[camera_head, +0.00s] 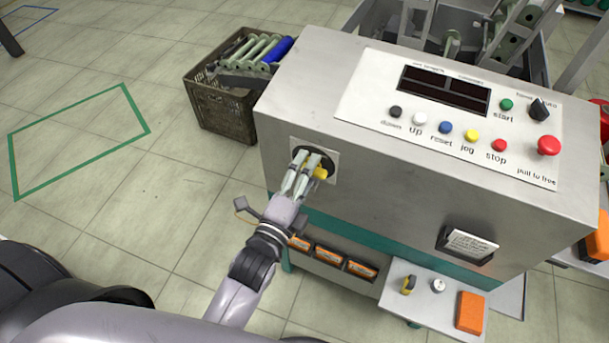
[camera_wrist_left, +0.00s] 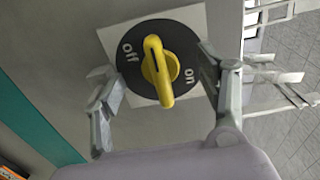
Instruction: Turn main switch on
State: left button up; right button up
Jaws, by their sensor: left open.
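The main switch is a yellow rotary knob (camera_wrist_left: 158,72) on a black round plate marked "off" and "on" (camera_wrist_left: 188,76), set on a pale square panel on the machine's front. In the head view the knob (camera_head: 320,173) shows partly behind my left gripper (camera_head: 307,165). In the left wrist view my left gripper (camera_wrist_left: 165,85) is open, with one finger on each side of the black plate. The knob stands between the fingers; I cannot tell whether a finger touches it. My right gripper is not in view.
The machine's top panel (camera_head: 375,105) carries several coloured buttons, a red emergency stop (camera_head: 548,145) and a dark display. A brown crate (camera_head: 222,108) with rollers stands on the floor at the left. A low shelf (camera_head: 445,315) holds an orange block (camera_head: 469,312).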

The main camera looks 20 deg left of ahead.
pick_arm(q)
jog(key=shift+w, duration=0.5)
jog(key=shift+c, duration=0.6)
